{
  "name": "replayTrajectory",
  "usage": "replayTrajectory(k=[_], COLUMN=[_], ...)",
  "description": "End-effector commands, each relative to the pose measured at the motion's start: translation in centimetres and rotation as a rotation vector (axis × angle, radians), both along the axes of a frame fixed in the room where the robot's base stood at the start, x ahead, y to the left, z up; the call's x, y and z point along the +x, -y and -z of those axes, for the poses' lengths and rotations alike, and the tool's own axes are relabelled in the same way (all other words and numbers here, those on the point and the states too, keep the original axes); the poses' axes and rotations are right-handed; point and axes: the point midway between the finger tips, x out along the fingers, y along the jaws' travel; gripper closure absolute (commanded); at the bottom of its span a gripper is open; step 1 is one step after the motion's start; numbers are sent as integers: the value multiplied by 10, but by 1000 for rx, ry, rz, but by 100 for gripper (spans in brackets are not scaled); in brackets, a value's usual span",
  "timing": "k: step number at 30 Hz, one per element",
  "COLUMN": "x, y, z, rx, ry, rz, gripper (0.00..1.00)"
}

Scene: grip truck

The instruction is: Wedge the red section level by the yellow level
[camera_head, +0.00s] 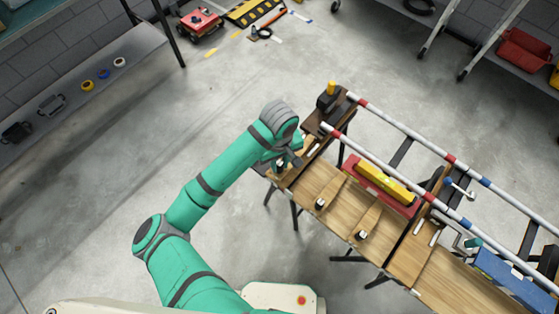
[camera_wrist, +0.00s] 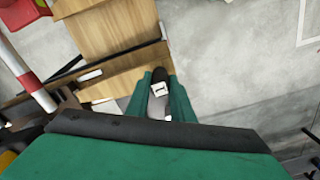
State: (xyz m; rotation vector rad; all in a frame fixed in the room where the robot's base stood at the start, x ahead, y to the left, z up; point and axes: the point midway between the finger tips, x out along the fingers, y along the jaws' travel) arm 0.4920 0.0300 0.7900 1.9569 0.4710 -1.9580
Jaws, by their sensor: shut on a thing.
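The yellow level (camera_head: 382,182) lies along the red section (camera_head: 352,166), which sits on the wooden boards below the near striped rail. Part of a red piece (camera_wrist: 15,16) shows at the upper left in the wrist view, likely the same section. My gripper (camera_head: 284,160) is at the left end of the boards, away from the level. In the wrist view its green fingers (camera_wrist: 160,95) are shut on a small dark piece with a white numbered label (camera_wrist: 160,88), apparently a wedge. Its lower part is hidden. The level's bubble is too small to read.
Red, white and blue striped rails (camera_head: 376,166) run along the far side. A dark block with a yellow top (camera_head: 328,97) stands at the far left corner.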

Motion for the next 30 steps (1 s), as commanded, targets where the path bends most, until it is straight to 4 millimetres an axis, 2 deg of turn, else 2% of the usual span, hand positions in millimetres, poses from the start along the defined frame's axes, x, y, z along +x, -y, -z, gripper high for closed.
replayTrajectory(k=[22,30], x=[0,9], y=[0,7], z=[29,29], rx=[0,1], ry=[0,0], rz=[-1,1], gripper=[100,100])
